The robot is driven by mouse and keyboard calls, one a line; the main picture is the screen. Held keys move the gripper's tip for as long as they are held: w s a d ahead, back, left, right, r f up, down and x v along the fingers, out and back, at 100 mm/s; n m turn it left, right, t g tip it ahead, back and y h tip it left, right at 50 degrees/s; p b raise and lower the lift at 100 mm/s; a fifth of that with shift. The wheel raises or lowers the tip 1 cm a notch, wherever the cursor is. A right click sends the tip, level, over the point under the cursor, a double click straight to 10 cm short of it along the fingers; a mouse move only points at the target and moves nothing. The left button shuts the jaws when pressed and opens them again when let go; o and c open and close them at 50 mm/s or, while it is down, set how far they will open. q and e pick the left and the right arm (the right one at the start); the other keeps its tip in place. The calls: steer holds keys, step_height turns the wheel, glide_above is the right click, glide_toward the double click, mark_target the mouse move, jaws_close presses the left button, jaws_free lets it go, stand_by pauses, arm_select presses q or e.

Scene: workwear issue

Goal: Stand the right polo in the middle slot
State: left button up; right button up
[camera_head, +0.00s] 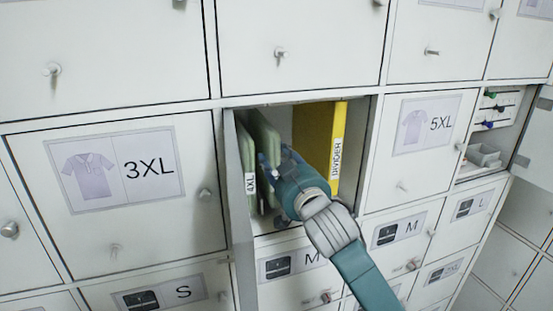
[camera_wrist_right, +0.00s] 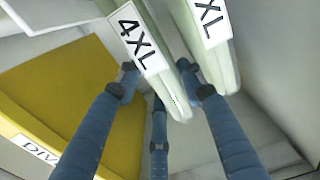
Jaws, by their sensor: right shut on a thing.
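Two pale green folded polos stand upright side by side at the left of an open locker compartment. The left polo (camera_head: 244,147) bears a 4XL label; in the right wrist view it (camera_wrist_right: 219,55) is the farther one, its label partly cut off. The right polo (camera_head: 265,136) also has a 4XL label, clear in the right wrist view (camera_wrist_right: 172,88). My right gripper (camera_head: 270,166) reaches into the compartment and is shut on the right polo, with fingers on both sides of it. The gripper hides the polo's lower part in the head view. My left gripper is not in view.
A yellow divider (camera_head: 313,133) stands at the compartment's right, with a gap between it and the right polo. An open door (camera_head: 240,205) sticks out along the left edge. Closed lockers surround it; another open compartment (camera_head: 487,135) at the right holds small items.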

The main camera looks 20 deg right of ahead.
steer(key=shift+w+d+f, duration=0.1)
steer(key=shift+w+f, duration=0.2)
steer(key=shift+f, duration=0.05)
steer(key=o, duration=1.4)
steer(key=shift+s+r, duration=0.1)
steer(key=shift+s, duration=0.05)
